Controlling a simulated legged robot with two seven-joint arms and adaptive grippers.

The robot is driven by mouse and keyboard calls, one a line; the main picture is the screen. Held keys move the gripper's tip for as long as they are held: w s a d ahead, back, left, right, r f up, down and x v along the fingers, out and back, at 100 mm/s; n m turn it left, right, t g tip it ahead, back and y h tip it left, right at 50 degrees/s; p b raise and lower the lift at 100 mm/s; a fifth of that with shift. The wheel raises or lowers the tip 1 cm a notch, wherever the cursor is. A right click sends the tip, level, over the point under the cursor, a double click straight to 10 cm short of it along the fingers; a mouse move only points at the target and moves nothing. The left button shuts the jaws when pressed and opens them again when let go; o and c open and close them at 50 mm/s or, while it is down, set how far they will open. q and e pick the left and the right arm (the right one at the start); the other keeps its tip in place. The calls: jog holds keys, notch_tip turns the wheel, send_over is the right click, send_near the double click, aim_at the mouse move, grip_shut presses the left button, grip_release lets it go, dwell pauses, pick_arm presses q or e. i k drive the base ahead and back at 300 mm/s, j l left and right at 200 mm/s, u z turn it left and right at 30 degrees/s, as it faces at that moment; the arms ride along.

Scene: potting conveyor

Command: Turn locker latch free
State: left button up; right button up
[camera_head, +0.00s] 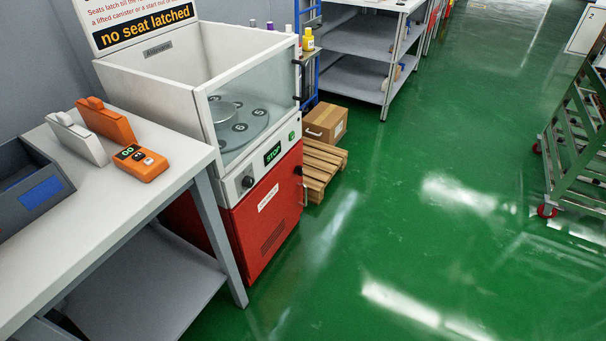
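A red locker-like cabinet (265,222) forms the base of a white machine beside the workbench. Its front carries a white label and a dark vent. A small black part that looks like a latch (298,171) sits near the cabinet's upper right edge, with a thin handle (305,194) just below it. The cabinet front looks shut. The latch is too small to tell which way it is turned. Neither of my grippers is in view.
The machine's clear-fronted enclosure (255,92) holds a numbered turntable (241,127); its panel reads STOP. A workbench (150,185) stands at left. A pallet (322,166) with a cardboard box (326,122) stands behind the cabinet. Green floor (400,220) is open to the right, before a cart (580,150).

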aim_at(298, 169)
jog(key=i+l+u, duration=0.1)
jog(key=i+l, duration=0.25)
jog(key=i+l+u, duration=0.15)
jog(key=i+l, duration=0.2)
jog(key=l, duration=0.25)
jog(key=i+l+u, duration=0.1)
jog(key=i+l, duration=0.2)
jog(key=l, duration=0.2)
jog(key=i+l+u, duration=0.1)
jog(key=i+l, duration=0.2)
jog(key=l, duration=0.25)
jog(key=i+l+u, duration=0.15)
jog(key=i+l, duration=0.15)
jog(key=l, duration=0.3)
jog(key=i+l+u, duration=0.1)
jog(key=i+l, duration=0.15)
jog(key=l, duration=0.35)
jog(key=i+l+u, duration=0.15)
jog(key=l, duration=0.45)
jog(key=i+l+u, duration=0.1)
jog(key=i+l, duration=0.15)
jog(key=l, duration=0.4)
